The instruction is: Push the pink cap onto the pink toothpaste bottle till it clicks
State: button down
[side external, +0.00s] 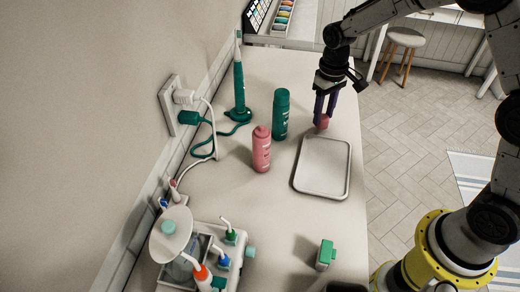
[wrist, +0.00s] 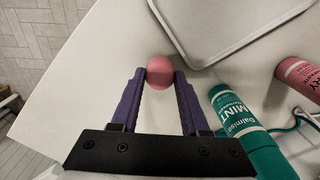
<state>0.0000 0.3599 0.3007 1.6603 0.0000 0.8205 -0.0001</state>
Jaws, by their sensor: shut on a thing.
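The pink toothpaste bottle (side external: 261,150) stands upright on the counter in the side external view, left of the tray. It also shows at the right edge of the wrist view (wrist: 300,78), partly cut off. The pink cap (wrist: 160,72) sits between the purple fingertips of my gripper (wrist: 160,76), which is shut on it. In the side external view my gripper (side external: 323,118) holds the cap (side external: 323,122) low over the counter just behind the tray, right of the bottle and apart from it. I cannot tell whether the cap touches the counter.
A green mint bottle (side external: 281,115) stands between the pink bottle and my gripper. The pale tray (side external: 321,194) lies in front. A green toothbrush (side external: 239,85) with its cord stands near the wall.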

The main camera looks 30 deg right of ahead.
jog(key=shift+r, duration=1.2)
notch_tip(320, 180, up, 19)
send_over(262, 127)
notch_tip(262, 127, down, 3)
jog(key=shift+w+f, duration=0.1)
jog(key=shift+f, duration=2.55)
jog(key=shift+f, duration=1.25)
dwell(1.0)
